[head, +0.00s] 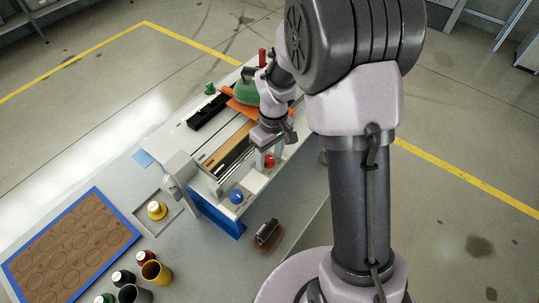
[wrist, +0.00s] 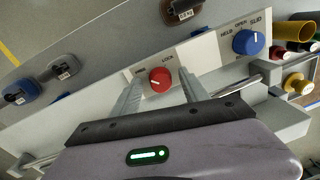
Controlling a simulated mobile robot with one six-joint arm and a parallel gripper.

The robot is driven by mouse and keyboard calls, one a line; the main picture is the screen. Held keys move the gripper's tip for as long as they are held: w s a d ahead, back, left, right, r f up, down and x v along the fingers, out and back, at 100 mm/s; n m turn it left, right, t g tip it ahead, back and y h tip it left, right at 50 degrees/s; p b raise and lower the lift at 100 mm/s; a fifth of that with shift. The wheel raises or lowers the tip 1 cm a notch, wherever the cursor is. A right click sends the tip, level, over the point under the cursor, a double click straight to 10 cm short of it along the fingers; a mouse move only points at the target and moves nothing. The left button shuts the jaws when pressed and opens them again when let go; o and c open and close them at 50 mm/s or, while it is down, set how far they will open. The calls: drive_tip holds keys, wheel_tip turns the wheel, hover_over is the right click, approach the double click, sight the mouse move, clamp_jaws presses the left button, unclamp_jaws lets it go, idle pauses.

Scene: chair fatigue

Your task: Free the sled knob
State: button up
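A red knob (wrist: 160,80) sits on the light panel of the bench machine, with LOCK printed at its upper right and a smaller, hard-to-read label at its upper left. A short pale mark shows on it; its exact direction is hard to tell. In the head view the red knob (head: 269,161) is below my gripper (head: 267,146). In the wrist view my gripper (wrist: 160,73) is open, one finger on each side of the red knob, with visible gaps. Whether the fingertips reach down to knob height is unclear.
A blue knob (wrist: 249,42) with HELD and OPEN labels is to the right. It also shows in the head view (head: 236,196). A brown block-like item (head: 268,233) lies in front of the machine. Cups, including a yellow one (head: 156,272), and a brown blue-edged board (head: 70,250) are left.

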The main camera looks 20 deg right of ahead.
wheel_tip(320, 180, up, 17)
drive_tip(key=d+p, duration=0.1)
drive_tip(key=p, duration=0.2)
drive_tip(key=shift+w+r, duration=0.2)
drive_tip(key=shift+w, duration=0.05)
